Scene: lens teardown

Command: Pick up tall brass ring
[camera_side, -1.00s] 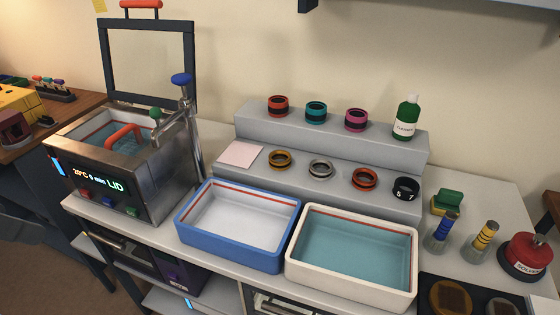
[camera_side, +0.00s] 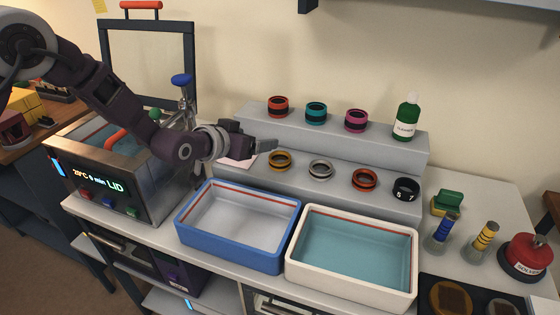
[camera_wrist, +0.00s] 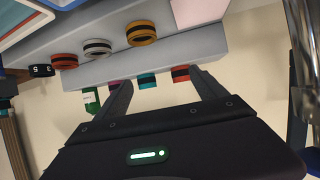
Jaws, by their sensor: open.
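The brass-coloured ring (camera_side: 280,160) with a dark band stands at the left of the ring row on the lower grey step. In the wrist view the brass ring (camera_wrist: 141,33) shows near the top, beyond my fingertips. My gripper (camera_side: 270,145) is to the left of and slightly above this ring in the side view, apart from it. In the wrist view my gripper (camera_wrist: 163,86) has its two fingers spread with nothing between them. No other brass-coloured ring shows on the steps.
A silver ring (camera_side: 320,169), an orange ring (camera_side: 365,180) and a black ring (camera_side: 405,189) share the lower step. Red (camera_side: 278,106), teal (camera_side: 316,112) and magenta (camera_side: 356,120) rings stand on the upper step. Blue (camera_side: 187,244) and white (camera_side: 350,281) trays sit in front.

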